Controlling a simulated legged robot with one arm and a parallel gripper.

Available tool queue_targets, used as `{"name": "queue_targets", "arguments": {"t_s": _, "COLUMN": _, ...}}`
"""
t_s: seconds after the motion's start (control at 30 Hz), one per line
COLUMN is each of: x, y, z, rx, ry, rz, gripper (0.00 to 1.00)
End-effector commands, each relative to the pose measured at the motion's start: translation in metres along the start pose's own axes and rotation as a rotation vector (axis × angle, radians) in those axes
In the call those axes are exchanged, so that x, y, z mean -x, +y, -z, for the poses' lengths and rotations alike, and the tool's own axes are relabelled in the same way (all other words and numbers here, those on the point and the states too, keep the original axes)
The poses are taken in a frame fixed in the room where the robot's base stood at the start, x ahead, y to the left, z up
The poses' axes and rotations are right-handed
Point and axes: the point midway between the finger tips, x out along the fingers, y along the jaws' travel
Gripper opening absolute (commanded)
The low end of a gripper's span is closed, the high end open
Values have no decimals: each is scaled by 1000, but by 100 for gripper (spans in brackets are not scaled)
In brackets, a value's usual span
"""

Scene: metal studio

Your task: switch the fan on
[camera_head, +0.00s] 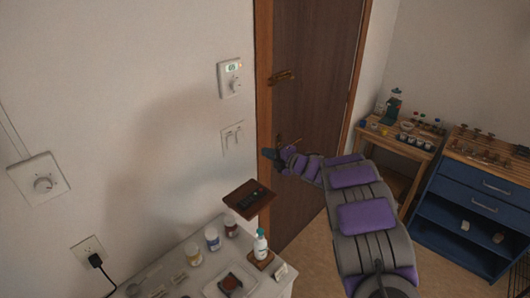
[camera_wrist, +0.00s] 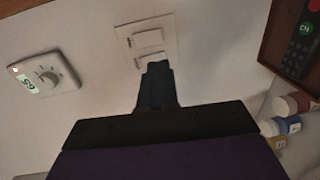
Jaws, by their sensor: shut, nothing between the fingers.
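A white wall plate with two rocker switches (camera_head: 233,138) is beside the door frame. In the wrist view the plate (camera_wrist: 127,38) is at the top centre, with an upper rocker (camera_wrist: 148,39) and a lower rocker (camera_wrist: 152,57). Small labels beside the rockers are too blurred to read. My gripper (camera_head: 270,154) is shut and empty, to the right of and below the plate in the head view. In the wrist view its tip (camera_wrist: 157,68) overlaps the lower rocker's edge; I cannot tell whether it touches. No fan shows in either view.
A brown wall shelf (camera_head: 238,199) holds a remote (camera_head: 251,198). Below, a white table (camera_head: 205,268) holds bottles and a tray. The door (camera_head: 316,90) is closed.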

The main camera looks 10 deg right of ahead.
Motion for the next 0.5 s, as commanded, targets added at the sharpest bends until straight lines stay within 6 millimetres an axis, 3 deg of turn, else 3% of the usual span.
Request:
{"name": "queue_targets", "arguments": {"t_s": 0.2, "x": -40, "y": -1, "z": 1, "rx": 1, "ry": 4, "rz": -2, "gripper": 0}}
{"name": "queue_targets", "arguments": {"t_s": 0.5, "x": -83, "y": 0, "z": 1, "rx": 0, "ry": 3, "rz": -3, "gripper": 0}}
